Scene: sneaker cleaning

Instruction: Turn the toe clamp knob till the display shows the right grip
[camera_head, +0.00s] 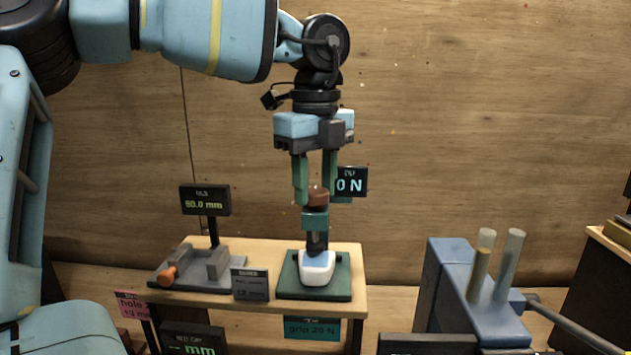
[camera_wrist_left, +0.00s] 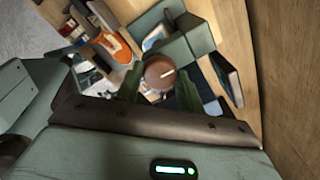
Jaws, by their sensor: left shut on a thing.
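The toe clamp (camera_head: 316,222) stands on a green base (camera_head: 342,277) with a brown round knob (camera_head: 318,194) on top. A white shoe-toe piece (camera_head: 317,267) sits beneath it. My left gripper (camera_head: 315,193) comes down from above and is shut on the knob. The left wrist view shows the knob (camera_wrist_left: 160,74) between the green fingers, with a pale line on its face. The clamp display (camera_head: 351,184) behind reads "0 N"; its left edge is hidden by a finger. A teal card (camera_head: 311,328) below the table edge reads "grip 20 N". My right gripper is not in view.
Left on the table (camera_head: 258,252) stands a grey vise-like fixture (camera_head: 190,272) with an orange knob, under a display (camera_head: 205,200) reading about "80.0 mm". A dark card (camera_head: 250,285) stands between the fixtures. A blue machine (camera_head: 455,285) with two upright rods is at right.

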